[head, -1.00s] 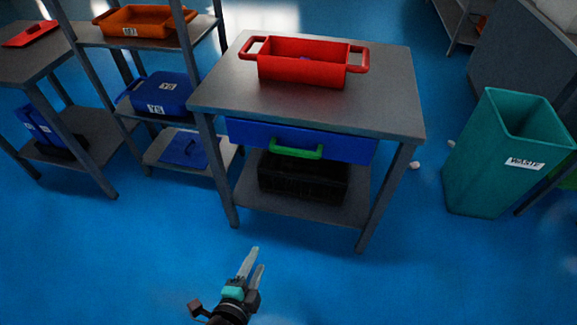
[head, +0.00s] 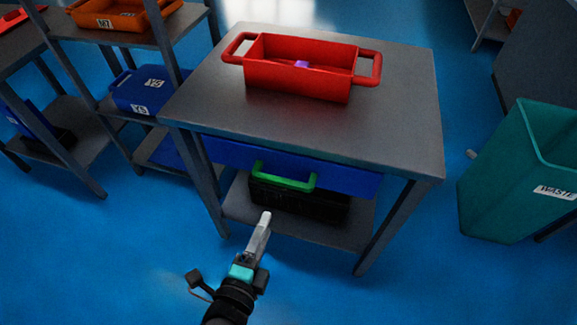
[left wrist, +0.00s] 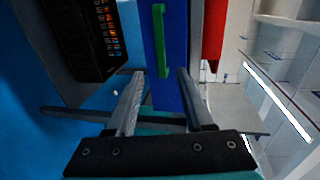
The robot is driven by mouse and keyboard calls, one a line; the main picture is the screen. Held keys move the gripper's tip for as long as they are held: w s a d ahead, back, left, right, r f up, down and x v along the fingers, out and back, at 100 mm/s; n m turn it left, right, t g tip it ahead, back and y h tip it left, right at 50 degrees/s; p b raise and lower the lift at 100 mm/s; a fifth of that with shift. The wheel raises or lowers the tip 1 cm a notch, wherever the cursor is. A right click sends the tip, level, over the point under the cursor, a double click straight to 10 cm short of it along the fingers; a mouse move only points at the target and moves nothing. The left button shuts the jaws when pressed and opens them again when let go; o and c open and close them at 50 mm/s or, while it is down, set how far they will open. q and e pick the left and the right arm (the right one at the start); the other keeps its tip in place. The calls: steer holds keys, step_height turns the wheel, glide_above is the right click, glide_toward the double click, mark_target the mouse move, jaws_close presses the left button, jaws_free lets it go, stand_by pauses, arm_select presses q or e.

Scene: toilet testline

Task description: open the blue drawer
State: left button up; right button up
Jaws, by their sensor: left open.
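The blue drawer (head: 335,178) is closed under the grey table top. Its green handle (head: 284,180) is on the front face. In the left wrist view the drawer (left wrist: 174,60) stands sideways, and the green handle (left wrist: 160,50) lies ahead of and between the fingers. My left gripper (head: 264,222) is in front of and below the handle in the head view, apart from it. In the left wrist view the left gripper (left wrist: 158,82) is open, with nothing between its fingers. My right gripper is not in view.
A red tray (head: 300,88) with a purple item stands on the grey table (head: 400,120). A black crate (head: 325,205) is on the shelf below the drawer. A teal waste bin (head: 510,190) stands at right, shelving at left. Blue floor before the table is free.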

mark_target(284, 180)
arm_select(q)
steer(key=shift+b+x, duration=1.85)
steer(key=shift+x, duration=5.6)
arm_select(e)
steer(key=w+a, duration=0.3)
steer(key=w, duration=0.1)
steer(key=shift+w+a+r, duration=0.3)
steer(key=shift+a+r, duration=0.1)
arm_select(q)
steer(key=shift+r, duration=0.15)
jaws_close()
